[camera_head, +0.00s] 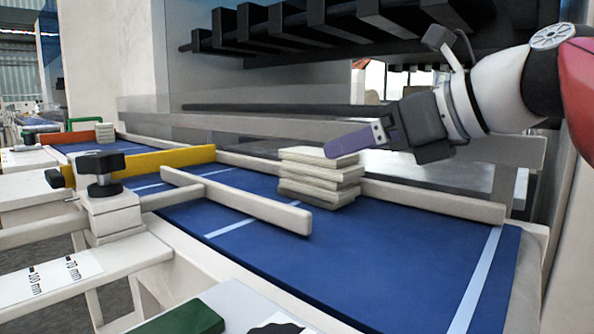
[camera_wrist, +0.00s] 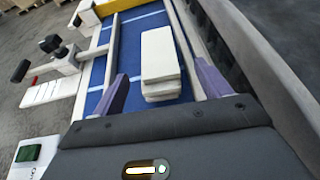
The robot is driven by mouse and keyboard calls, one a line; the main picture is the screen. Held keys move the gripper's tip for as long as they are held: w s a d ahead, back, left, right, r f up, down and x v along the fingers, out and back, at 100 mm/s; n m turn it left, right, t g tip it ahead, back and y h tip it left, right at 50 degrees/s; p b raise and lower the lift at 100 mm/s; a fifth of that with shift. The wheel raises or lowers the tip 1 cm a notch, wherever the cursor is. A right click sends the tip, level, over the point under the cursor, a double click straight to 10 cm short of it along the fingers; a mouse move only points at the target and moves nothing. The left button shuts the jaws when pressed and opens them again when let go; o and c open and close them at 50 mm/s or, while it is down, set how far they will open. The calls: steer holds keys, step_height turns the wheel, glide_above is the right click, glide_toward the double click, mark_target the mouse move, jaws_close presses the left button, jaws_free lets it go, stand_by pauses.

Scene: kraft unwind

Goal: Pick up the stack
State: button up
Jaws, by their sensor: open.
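The stack (camera_head: 320,176) is a pile of several flat, off-white slabs on the blue surface, their edges slightly uneven. It rests close to the low back rail. In the wrist view the stack (camera_wrist: 161,65) lies ahead, between the lines of the two purple fingers. My gripper (camera_head: 345,146) reaches in from the right, above and beside the stack's right end. In the wrist view my gripper (camera_wrist: 160,88) is open and nothing is between its fingers. In the head view only one finger shows clearly, and the gap between it and the stack is hard to judge.
A beige divider bar (camera_head: 235,200) lies left of the stack. A beige back rail (camera_head: 430,200) runs behind it. A yellow bar (camera_head: 165,160) and black knob clamp (camera_head: 102,172) stand left. A dark slatted structure (camera_head: 330,25) hangs above. The blue surface (camera_head: 380,260) is clear in front.

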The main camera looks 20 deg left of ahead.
mark_target(317, 152)
steer(key=x, duration=0.7)
steer(key=shift+s+a+r, duration=0.15)
steer(key=shift+a+r, duration=0.05)
steer(key=shift+a, duration=0.4)
steer(key=shift+c, duration=0.2)
steer(key=c, duration=1)
steer(key=shift+r, duration=0.15)
